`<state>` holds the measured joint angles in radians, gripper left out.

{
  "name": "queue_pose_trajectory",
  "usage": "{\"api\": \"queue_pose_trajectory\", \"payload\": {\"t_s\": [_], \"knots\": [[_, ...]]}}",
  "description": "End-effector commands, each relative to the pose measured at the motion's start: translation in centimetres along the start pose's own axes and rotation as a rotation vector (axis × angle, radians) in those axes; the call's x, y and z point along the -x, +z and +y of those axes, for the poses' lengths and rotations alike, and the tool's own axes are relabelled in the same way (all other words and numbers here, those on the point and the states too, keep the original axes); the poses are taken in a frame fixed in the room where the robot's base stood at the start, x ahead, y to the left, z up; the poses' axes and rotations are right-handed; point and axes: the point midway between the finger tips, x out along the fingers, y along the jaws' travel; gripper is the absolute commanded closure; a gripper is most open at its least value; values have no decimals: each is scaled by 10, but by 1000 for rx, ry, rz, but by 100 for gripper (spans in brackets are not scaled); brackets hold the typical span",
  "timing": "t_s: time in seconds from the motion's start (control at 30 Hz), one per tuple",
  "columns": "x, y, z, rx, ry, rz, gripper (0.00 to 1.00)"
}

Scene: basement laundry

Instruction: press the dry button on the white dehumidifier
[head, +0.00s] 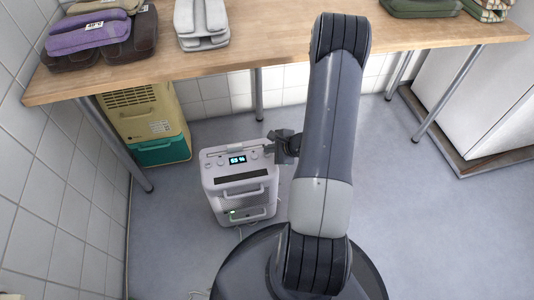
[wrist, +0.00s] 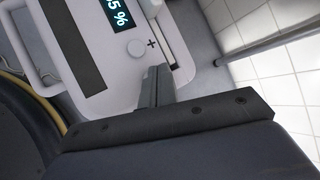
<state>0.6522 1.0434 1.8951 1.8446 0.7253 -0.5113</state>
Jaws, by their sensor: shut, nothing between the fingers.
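The white dehumidifier (head: 262,190) stands on the floor under the table's front edge. Its top panel has a lit display (head: 237,160), with small round controls on both sides. In the wrist view the display (wrist: 118,14) shows part of a percent reading. A round white button (wrist: 135,48) with a plus mark sits beside it. I cannot read a dry label on any control. My gripper (head: 270,150) is shut and empty over the right end of the panel. In the wrist view its fingertips (wrist: 157,72) hide part of the panel next to the plus mark. I cannot tell whether they touch it.
A wooden table (head: 280,62) with folded textiles spans the back. A beige and teal unit (head: 155,125) stands behind the dehumidifier at left. Metal table legs (head: 258,93) and a tiled wall (head: 50,170) bound the space. Floor (head: 420,230) at right is clear.

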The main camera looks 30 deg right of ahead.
Motion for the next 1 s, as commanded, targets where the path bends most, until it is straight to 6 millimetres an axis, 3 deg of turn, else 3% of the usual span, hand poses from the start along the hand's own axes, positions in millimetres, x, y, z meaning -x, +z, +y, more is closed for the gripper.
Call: {"api": "queue_pose_trajectory", "payload": {"t_s": [1.0], "knots": [[-6, -5, 5, 0, 0, 0, 100]]}}
